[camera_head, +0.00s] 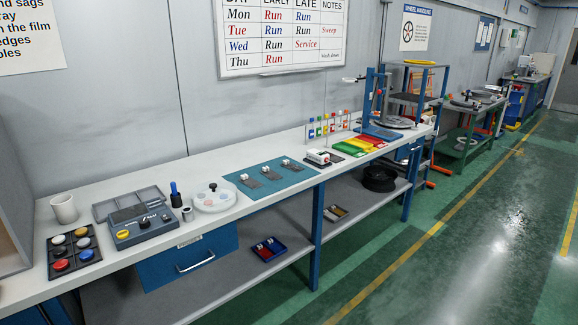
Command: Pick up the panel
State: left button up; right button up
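Three small dark grey flat pieces, which look like panels, lie in a row on a teal mat (240,188) in the middle of the bench. They are a left piece (252,184), a middle piece (273,176) and a right piece (297,168). Each has a small white block at its far end. I cannot tell which thing is the task's panel. Neither of my grippers shows in the head view.
The long white bench (195,167) runs along the wall. The green floor (450,240) in front is clear.

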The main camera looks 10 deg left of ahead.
aim_at(287, 164)
jog(key=i, duration=1)
jog(key=z, duration=0.05)
